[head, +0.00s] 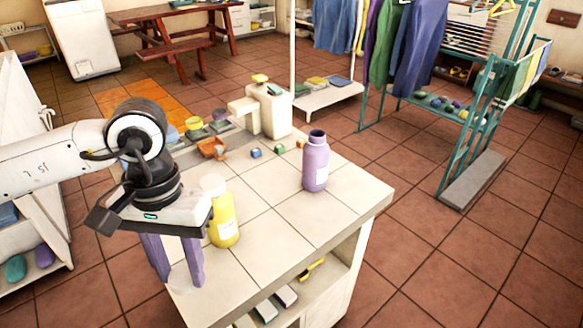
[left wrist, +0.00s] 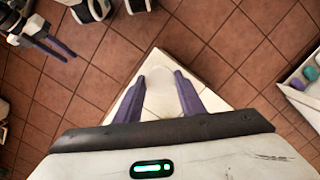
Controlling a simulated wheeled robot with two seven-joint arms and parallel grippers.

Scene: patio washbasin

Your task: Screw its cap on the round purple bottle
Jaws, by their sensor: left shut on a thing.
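The round purple bottle (head: 315,165) stands upright on the tiled counter (head: 268,222), toward its right side. Its dark neck is bare, with no cap on it. My left gripper (head: 182,280) is at the counter's near left corner, well left of the bottle, fingers pointing down. It is shut on a pale, whitish round cap (left wrist: 155,92), seen between the purple fingers in the left wrist view; its details are washed out against the pale counter. My right gripper (left wrist: 68,58) shows only in the left wrist view, over the floor, with its fingers apart and empty.
A yellow bottle (head: 223,222) with a white cap stands right beside my left gripper. A beige washbasin tap block (head: 268,108), small coloured cubes (head: 256,153) and an orange-brown dish (head: 212,149) are at the back. The counter between the two bottles is clear.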

